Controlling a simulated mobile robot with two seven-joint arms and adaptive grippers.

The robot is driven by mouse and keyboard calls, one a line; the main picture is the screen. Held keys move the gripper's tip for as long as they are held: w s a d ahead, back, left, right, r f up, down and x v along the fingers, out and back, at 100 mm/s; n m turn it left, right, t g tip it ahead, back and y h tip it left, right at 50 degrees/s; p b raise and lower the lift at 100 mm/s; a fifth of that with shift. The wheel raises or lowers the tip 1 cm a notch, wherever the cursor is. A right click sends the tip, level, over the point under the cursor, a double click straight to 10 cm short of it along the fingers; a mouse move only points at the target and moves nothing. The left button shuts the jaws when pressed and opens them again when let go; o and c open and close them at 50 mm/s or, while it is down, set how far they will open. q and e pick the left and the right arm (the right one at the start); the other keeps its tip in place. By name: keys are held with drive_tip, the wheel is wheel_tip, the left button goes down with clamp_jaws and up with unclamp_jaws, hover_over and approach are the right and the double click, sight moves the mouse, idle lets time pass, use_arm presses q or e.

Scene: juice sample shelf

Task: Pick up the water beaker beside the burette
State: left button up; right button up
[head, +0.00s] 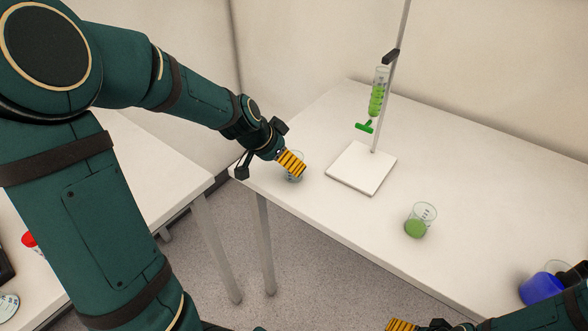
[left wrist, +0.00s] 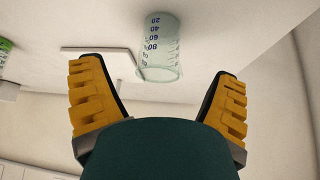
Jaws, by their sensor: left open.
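The clear beaker (head: 294,179) stands on the table near its left end, left of the burette stand, partly hidden by my left gripper (head: 291,162) in the head view. In the left wrist view the beaker (left wrist: 160,50) appears inverted, with dark scale marks. It lies ahead, between the spread fingers of my left gripper (left wrist: 159,70), and no finger touches it there. The water in it is hard to make out. The burette (head: 377,92) holds green liquid on its stand. My right gripper (head: 402,325) shows only in part at the bottom edge.
The white stand base (head: 362,168) with its upright rod is right of the beaker. A beaker of green liquid (head: 420,221) stands further right, and a blue one (head: 541,288) is near my right arm. A gap separates this table from another white table (head: 180,180).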

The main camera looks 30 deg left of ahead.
use_arm(q)
drive_tip(key=shift+b+x, duration=0.65)
drive_tip(key=shift+x, duration=2.3)
drive_tip(key=shift+w+r, duration=0.1)
drive_tip(key=shift+w, duration=0.05)
drive_tip(key=shift+c, duration=0.4)
drive_tip(key=c, duration=1.2)
